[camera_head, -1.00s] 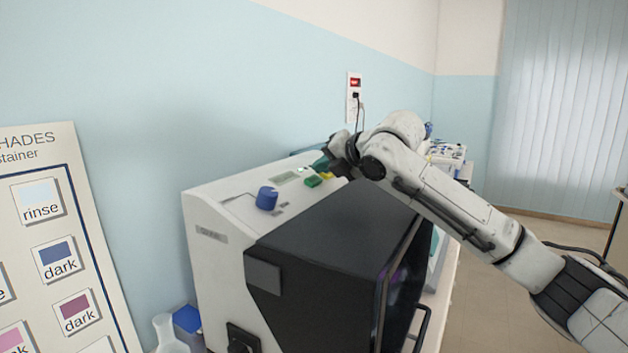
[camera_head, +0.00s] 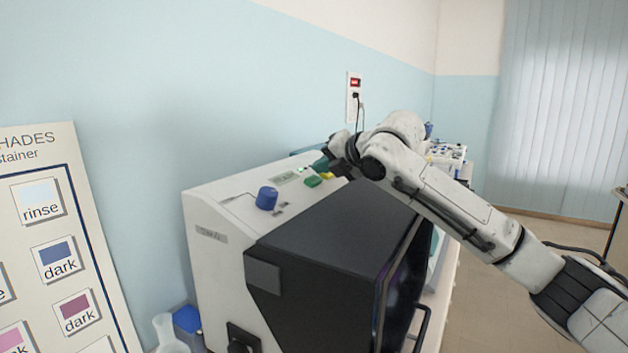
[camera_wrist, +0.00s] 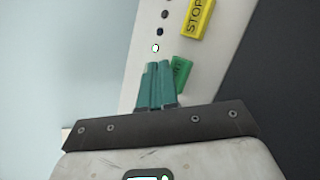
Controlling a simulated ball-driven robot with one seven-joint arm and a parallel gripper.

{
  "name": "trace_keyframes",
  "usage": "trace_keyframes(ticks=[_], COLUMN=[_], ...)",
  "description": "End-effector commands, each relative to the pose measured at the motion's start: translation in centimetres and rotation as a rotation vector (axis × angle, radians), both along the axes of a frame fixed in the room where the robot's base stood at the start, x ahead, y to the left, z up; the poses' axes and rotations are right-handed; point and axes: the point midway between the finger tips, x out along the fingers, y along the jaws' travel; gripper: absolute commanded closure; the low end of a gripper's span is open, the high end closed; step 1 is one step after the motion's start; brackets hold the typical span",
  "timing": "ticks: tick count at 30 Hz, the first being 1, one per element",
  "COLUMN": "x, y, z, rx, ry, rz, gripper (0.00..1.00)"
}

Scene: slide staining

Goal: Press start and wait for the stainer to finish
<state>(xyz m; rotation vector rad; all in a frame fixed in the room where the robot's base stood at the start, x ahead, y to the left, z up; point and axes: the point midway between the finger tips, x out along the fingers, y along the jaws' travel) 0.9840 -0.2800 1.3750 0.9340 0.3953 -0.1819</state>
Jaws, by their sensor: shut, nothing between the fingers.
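The stainer (camera_head: 215,218) is a white machine with a large dark front cover (camera_head: 330,240). Its sloped top panel carries a green button (camera_head: 313,181), a yellow button (camera_head: 327,175), a blue knob (camera_head: 266,198) and a small display (camera_head: 287,178). My gripper (camera_head: 322,163) is over the far end of this panel. In the wrist view its teal fingers (camera_wrist: 157,66) are shut and empty, beside the green button (camera_wrist: 181,75) and hiding part of it. I cannot tell whether they touch it. The yellow button (camera_wrist: 197,17) reads STOP. One indicator light (camera_wrist: 155,48) is lit.
A shade chart (camera_head: 60,240) leans at the left. A flask (camera_head: 168,335) and a blue object (camera_head: 187,319) stand at the stainer's near side. A wall socket (camera_head: 354,95) with a plugged cable is behind. More equipment (camera_head: 447,158) stands beyond my arm.

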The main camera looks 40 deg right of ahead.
Motion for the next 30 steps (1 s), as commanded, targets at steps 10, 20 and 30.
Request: trace_keyframes(ticks=[10,20,30], x=[0.3,0.3,0.4], y=[0.1,0.1,0.2], z=[-0.8,-0.8,-1.1], rx=[0.000,0.000,0.000], ry=[0.000,0.000,0.000], rz=[0.000,0.000,0.000], gripper=[1.00,1.00,1.00])
